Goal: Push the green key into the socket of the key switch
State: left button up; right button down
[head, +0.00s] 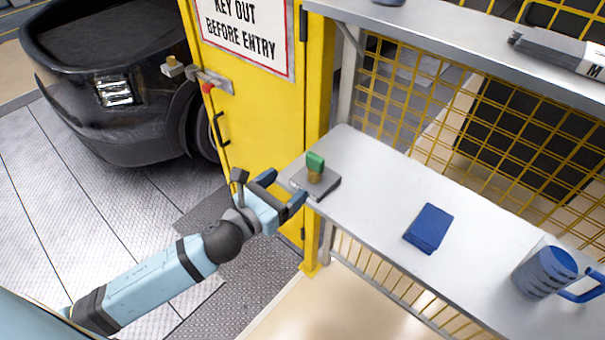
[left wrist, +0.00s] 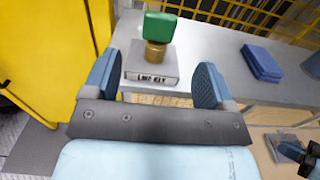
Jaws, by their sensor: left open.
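The green key (head: 315,162) has a green head on a brass-coloured body (left wrist: 156,54) and stands upright on a small grey block (head: 325,188) at the near left end of the grey shelf. The block's label seems to read "LINE KEY" in the left wrist view (left wrist: 150,79). My left gripper (head: 283,188) is open and empty, just in front of the block, with its fingers pointing towards it. A grey fitting with a red part (head: 212,82) on the yellow door may be the key switch; its socket cannot be made out.
The yellow door (head: 255,115) with a sign stands left of the shelf (head: 375,190). An upper shelf (head: 440,35) overhangs the back. A dark blue part, perhaps my right gripper, shows low right in the left wrist view.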

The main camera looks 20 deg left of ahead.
pick_arm(q)
jog(key=v, duration=0.4)
jog(key=shift+b, duration=0.3)
jog(key=s+f+m+g+y+p, duration=0.1)
jog(key=s+f+m+g, duration=0.1)
jog(key=f+m, duration=0.4)
jog(key=s+d+f+m+g+y+p, duration=0.1)
jog(key=s+f+m, duration=0.4)
jog(key=m, duration=1.2)
jog(key=s+f+m+g+y+p, duration=0.1)
jog(key=s+f+m+g, duration=0.2)
jog(key=f+m, duration=0.5)
jog(key=s+m, duration=0.1)
jog(key=m, duration=0.3)
jog(key=shift+s+d+f, duration=0.2)
jog(key=shift+d+f, duration=0.15)
